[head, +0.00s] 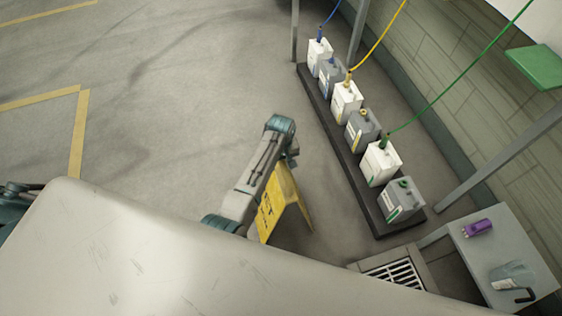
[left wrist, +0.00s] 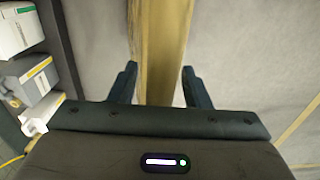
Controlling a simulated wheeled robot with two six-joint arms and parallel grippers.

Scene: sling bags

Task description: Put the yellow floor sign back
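The yellow floor sign (head: 284,203) stands on the floor as an open A-frame, with dark lettering on one panel. My left gripper (head: 291,156) is above its top end in the head view, where its fingers are partly hidden by the arm. In the left wrist view, the sign's top (left wrist: 162,45) runs between the two fingers of my left gripper (left wrist: 159,72). The fingers stand wide apart, one on each side of it, and I see no clear grip on it. My right gripper does not show.
A dark rack (head: 341,150) with several white and grey canisters stands right of the sign. A floor drain (head: 398,272) and a grey table (head: 505,255) with a purple item (head: 477,228) and a grey jug (head: 513,282) are at lower right. Floor at left is clear, with yellow lines (head: 79,130).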

